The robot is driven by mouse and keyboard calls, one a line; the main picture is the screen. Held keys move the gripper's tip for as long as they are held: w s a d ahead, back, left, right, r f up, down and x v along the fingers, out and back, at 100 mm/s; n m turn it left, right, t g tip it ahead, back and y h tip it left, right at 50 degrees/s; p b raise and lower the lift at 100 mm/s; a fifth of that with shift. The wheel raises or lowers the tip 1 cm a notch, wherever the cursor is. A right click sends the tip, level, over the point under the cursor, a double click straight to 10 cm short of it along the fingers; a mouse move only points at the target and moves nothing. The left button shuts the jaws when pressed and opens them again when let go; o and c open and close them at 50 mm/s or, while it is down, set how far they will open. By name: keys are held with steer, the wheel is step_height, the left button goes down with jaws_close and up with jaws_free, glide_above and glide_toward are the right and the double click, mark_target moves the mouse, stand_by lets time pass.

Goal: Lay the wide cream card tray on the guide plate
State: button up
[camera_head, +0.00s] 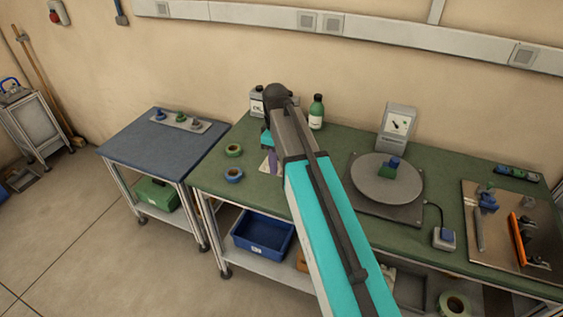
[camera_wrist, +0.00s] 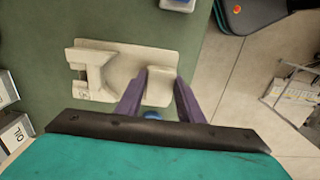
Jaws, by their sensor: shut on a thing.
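The wide cream card tray (camera_wrist: 122,62) shows in the wrist view as a pale flat plate with a raised bracket on its left and a block at its right end. My gripper (camera_wrist: 160,75) has its purple fingers either side of that block and is shut on it. In the head view my gripper (camera_head: 272,162) is over the left part of the green bench, and my arm hides most of the tray. I cannot tell whether the tray touches the bench. A metal plate (camera_head: 500,222) with an orange rail, apparently the guide plate, lies at the bench's right end, far from my gripper.
A round turntable (camera_head: 386,182) with a blue and green piece stands between my gripper and the metal plate. A grey gauge box (camera_head: 397,125) and green bottle (camera_head: 317,111) stand behind. Two tape reels (camera_head: 233,175) lie left. A corded switch box (camera_head: 444,239) sits in front.

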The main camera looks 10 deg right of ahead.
steer(key=shift+s+f, duration=0.1)
steer(key=shift+s+f+m+b, duration=0.2)
steer(key=shift+s+m+b, duration=0.35)
steer(key=shift+b, duration=0.25)
steer(key=m+b, duration=0.1)
steer(key=s+m+b, duration=0.1)
steer(key=shift+s+f+m, duration=0.25)
steer(key=shift+m, duration=0.1)
steer(key=shift+s+r+m+b, duration=0.1)
steer(key=shift+s+m+b, duration=0.35)
steer(key=shift+m+b, duration=0.15)
steer(key=shift+a, duration=0.1)
